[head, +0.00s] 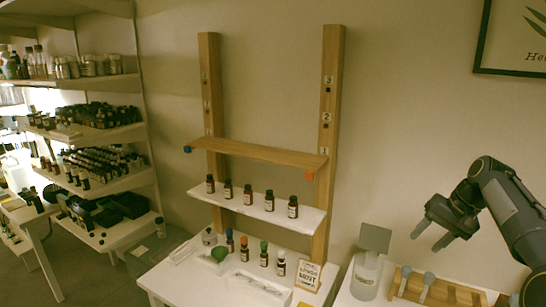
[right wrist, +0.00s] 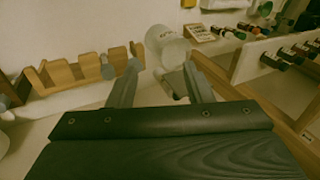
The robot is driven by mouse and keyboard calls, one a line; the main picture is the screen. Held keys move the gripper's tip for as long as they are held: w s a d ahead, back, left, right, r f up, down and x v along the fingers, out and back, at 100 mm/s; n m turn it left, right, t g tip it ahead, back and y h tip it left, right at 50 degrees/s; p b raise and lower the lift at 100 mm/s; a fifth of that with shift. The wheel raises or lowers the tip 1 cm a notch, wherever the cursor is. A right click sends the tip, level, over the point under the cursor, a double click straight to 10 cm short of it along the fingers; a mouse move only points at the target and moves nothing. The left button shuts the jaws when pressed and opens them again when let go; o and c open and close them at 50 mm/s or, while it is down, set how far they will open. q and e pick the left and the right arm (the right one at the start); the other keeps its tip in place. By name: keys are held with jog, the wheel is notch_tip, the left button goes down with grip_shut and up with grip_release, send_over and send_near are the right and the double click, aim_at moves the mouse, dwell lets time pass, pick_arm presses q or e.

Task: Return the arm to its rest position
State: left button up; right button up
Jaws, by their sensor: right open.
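My right arm comes in from the right edge in the head view. Its gripper (head: 426,241) is open and empty, raised in front of the wall above the right-hand table. In the right wrist view, the two fingers of this gripper (right wrist: 160,70) are spread with nothing held between them. A clear glass jar (head: 366,280) stands below and left of the gripper; it also shows beyond the fingers in the right wrist view (right wrist: 166,48). My left gripper is not in view.
A wooden rack (head: 430,289) lies on the right-hand table under the gripper. A wooden stand (head: 258,150) carries a white shelf (head: 238,207) with several dark bottles. Several colour-capped bottles and a small sign (head: 308,275) stand on the white table. Wall space around the gripper is clear.

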jog(key=s+a+r+n+t+b, duration=0.1)
jog(key=s+a, duration=0.3)
jog(key=s, duration=0.4)
jog(key=s+a+n+b, duration=0.1)
jog(key=s+a, duration=0.4)
jog(key=s, duration=0.4)
jog(key=s+a+f, duration=0.4)
jog(key=s+f, duration=0.2)
jog(key=s, duration=0.2)
jog(key=s+a+f+n+t+b, duration=0.1)
jog(key=s+a+f, duration=0.4)
jog(key=s+f, duration=0.2)
jog(key=shift+s+f+t, duration=0.2)
jog(key=shift+s+t, duration=0.1)
jog(key=shift+s, duration=0.9)
